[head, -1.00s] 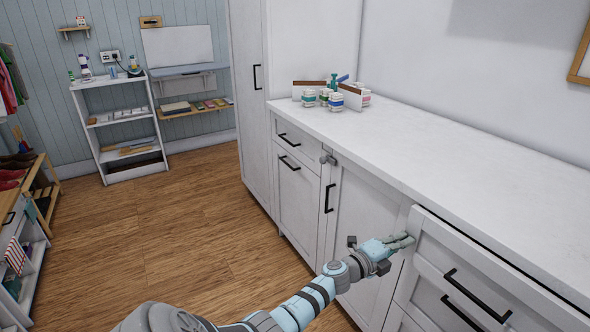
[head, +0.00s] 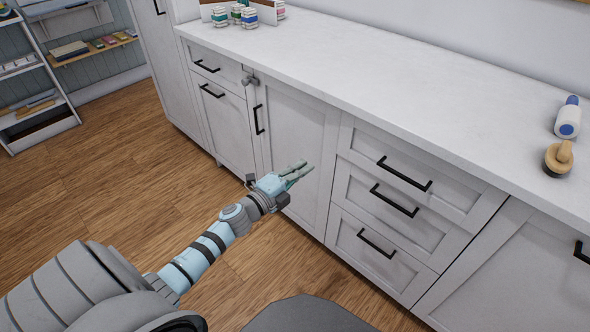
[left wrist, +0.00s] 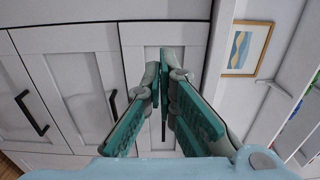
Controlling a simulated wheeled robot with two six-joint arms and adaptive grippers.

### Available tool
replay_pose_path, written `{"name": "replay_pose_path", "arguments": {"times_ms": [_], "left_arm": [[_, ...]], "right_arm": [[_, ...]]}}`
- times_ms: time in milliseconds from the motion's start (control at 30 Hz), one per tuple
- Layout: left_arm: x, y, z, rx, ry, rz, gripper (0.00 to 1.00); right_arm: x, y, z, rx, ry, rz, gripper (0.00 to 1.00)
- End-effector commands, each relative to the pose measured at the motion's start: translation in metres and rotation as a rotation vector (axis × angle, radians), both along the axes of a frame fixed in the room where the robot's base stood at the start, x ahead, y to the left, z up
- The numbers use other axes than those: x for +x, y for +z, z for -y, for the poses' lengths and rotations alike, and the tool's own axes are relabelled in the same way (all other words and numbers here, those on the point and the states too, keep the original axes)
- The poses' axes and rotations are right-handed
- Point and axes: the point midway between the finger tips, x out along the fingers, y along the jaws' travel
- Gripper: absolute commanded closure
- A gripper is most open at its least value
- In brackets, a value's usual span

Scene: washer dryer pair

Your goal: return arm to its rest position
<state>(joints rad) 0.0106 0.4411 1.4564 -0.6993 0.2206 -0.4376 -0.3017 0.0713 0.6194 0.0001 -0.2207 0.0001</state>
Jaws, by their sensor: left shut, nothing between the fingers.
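My left arm reaches in from the lower left of the head view. Its left gripper (head: 303,169) is shut and empty, in front of the white cabinet door (head: 298,130) beside the drawer stack. The left wrist view shows its two teal-padded fingers (left wrist: 162,62) with their tips together and nothing between them. I cannot tell from the head view exactly how far the fingertips are from the cabinet front. My right gripper is not in view.
A stack of drawers (head: 400,205) with black handles stands right of the gripper, all looking closed. The white countertop (head: 400,95) holds jars (head: 243,15) at the back left, and a blue-and-white bottle (head: 568,118) and wooden brush (head: 558,157) at right. Wooden floor (head: 130,185) lies open at left.

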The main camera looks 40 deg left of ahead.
Motion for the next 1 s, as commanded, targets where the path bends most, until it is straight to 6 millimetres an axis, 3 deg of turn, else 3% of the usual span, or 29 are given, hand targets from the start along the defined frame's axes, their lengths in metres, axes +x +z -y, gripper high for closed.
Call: {"name": "replay_pose_path", "arguments": {"times_ms": [100,367,467,567,600,667,700,767,800,900,1000], "left_arm": [[-0.014,-0.003,-0.002,0.001,0.001,-0.001,1.00],[-0.015,-0.005,-0.008,-0.066,0.027,-0.022,1.00],[-0.019,-0.044,-0.037,-0.228,0.136,-0.131,1.00],[-0.051,-0.121,-0.066,-0.474,0.332,-0.324,1.00],[-0.075,-0.156,-0.073,-0.577,0.427,-0.414,1.00],[-0.121,-0.207,-0.075,-0.721,0.574,-0.547,1.00],[-0.155,-0.237,-0.072,-0.803,0.670,-0.629,1.00],[-0.212,-0.274,-0.060,-0.907,0.810,-0.748,1.00],[-0.252,-0.294,-0.049,-0.965,0.902,-0.822,1.00],[-0.348,-0.325,-0.013,-1.064,1.101,-0.989,1.00],[-0.421,-0.332,0.024,-1.104,1.223,-1.114,1.00]], "right_arm": [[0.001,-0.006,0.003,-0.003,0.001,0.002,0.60],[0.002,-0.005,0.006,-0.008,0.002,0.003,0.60],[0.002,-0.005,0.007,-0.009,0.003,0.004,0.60],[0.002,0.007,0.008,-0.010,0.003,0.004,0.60],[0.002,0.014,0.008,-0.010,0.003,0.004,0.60],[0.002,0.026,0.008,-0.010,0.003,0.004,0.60],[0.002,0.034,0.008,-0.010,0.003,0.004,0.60],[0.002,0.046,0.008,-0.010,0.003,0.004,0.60],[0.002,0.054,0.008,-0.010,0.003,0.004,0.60],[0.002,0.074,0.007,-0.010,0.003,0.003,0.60],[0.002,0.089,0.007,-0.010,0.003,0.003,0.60]]}}
